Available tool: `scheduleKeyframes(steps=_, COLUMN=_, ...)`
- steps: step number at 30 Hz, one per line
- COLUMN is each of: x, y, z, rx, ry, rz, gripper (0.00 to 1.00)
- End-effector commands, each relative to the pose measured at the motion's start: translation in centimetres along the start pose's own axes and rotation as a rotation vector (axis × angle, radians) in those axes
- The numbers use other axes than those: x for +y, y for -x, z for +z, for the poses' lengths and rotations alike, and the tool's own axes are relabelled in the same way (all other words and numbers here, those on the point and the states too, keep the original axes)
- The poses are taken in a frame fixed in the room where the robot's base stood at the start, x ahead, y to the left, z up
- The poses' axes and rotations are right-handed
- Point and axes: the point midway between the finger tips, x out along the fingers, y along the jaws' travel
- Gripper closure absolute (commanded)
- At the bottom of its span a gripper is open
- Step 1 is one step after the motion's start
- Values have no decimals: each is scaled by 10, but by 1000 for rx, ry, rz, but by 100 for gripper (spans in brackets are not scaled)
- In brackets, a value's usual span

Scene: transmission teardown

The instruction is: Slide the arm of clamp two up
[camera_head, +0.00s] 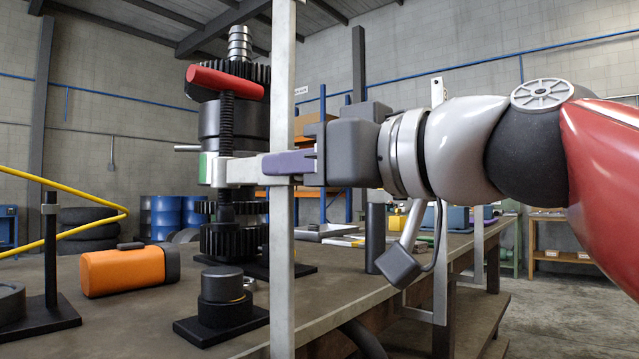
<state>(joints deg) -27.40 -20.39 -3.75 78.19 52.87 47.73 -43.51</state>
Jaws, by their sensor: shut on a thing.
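A bar clamp stands at the table edge, with a tall pale upright bar (282,260). Its sliding arm (243,170) runs level to the left from the bar, with a green patch near its far end and a purple part (289,162) at the bar. A black threaded spindle (227,135) with a red handle (225,82) passes upright through the arm's end. My gripper (308,163) comes from the right and is shut on the arm's purple end. Its fingertips are partly hidden there. No number shows on the clamp.
A tall dark gear stack (222,241) stands behind the spindle. A round black part on a square base (226,298) and an orange case (124,270) sit on the table (130,318). Another pale upright bar (440,240) stands at right, behind my arm.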

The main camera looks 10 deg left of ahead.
Motion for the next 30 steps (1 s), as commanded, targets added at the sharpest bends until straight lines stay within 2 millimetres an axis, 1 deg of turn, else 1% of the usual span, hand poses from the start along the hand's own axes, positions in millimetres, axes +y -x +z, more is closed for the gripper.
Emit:
scheduleKeyframes(steps=1, x=0, y=1, z=-18, rx=14, ry=1, rz=3, gripper=100)
scheduleKeyframes(steps=2, x=0, y=1, z=-20, rx=14, ry=1, rz=3, gripper=100)
scheduleKeyframes(steps=4, x=0, y=2, z=-22, rx=15, ry=1, rz=4, gripper=100)
scheduleKeyframes(steps=12, x=0, y=2, z=-21, rx=16, ry=1, rz=4, gripper=100)
scheduleKeyframes(steps=13, x=0, y=2, z=-21, rx=16, ry=1, rz=4, gripper=72)
scheduleKeyframes(steps=16, x=0, y=2, z=-20, rx=13, ry=1, rz=4, gripper=59)
scheduleKeyframes(steps=17, x=0, y=2, z=-20, rx=13, ry=1, rz=4, gripper=58)
scheduleKeyframes(steps=25, x=0, y=3, z=-18, rx=9, ry=0, rz=3, gripper=58)
scheduleKeyframes(steps=28, x=0, y=11, z=-18, rx=10, ry=1, rz=4, gripper=58)
scheduleKeyframes(steps=30, x=0, y=22, z=-17, rx=11, ry=1, rz=4, gripper=58)
